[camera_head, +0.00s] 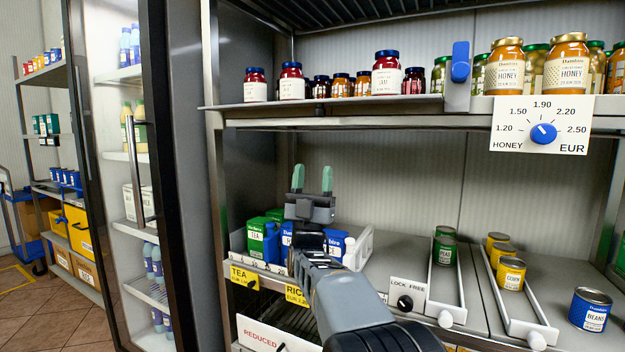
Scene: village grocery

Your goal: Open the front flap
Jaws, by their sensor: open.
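My gripper (313,180) is open and empty, its two green fingertips pointing up in front of the shelf's back wall, above the tea and rice boxes. A white panel marked REDUCED (262,334) shows at the bottom, below the shelf edge. It may be the front flap; it is cut off by the frame and partly hidden by my arm, so I cannot tell whether it is shut. My gripper is well above it and apart from it. A LOCK FREE plate (408,288) with a black knob (405,302) sits at the shelf's front edge, right of my arm.
A tea box (262,238) stands in a low tray behind my arm. Narrow trays hold cans (511,273) at right; a beans can (590,310) stands loose. A honey dial (543,134) and blue slider (460,62) are above. A glass-door cabinet (185,180) stands left.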

